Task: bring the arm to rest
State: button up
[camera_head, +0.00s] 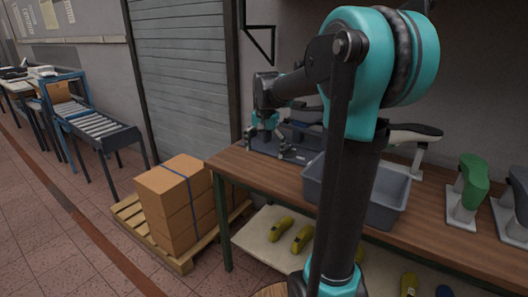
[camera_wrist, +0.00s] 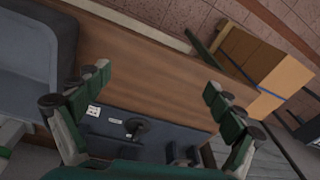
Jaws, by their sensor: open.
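My gripper (camera_head: 268,146) hangs over the left end of the workbench (camera_head: 243,162) in the head view, with my arm bent above it. In the wrist view my gripper (camera_wrist: 164,96) has its two fingers wide apart with nothing between them. Beyond the fingers lie a dark blue-grey board (camera_wrist: 150,128) with a small dark knob and pale labels, and bare brown bench top. The same board (camera_head: 292,152) shows in the head view, partly hidden by my gripper.
A grey bin (camera_head: 386,203) stands on the bench, partly behind my arm. A green shoe last (camera_head: 474,178) on a stand is to its right. Yellow lasts (camera_head: 302,238) lie on the lower shelf. Boxes (camera_head: 172,203) sit on a pallet (camera_head: 180,262) left of the bench.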

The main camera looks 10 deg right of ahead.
jog(key=s+d+f+n+t, duration=0.1)
jog(key=s+f+n, duration=0.2)
jog(key=s+f, duration=0.6)
jog(key=s+d+f+n+t, duration=0.1)
jog(key=s+f+n+t, duration=0.1)
jog(key=s+f, duration=0.7)
jog(key=s+n, duration=0.1)
jog(key=s, duration=0.4)
jog(key=shift+d, duration=0.35)
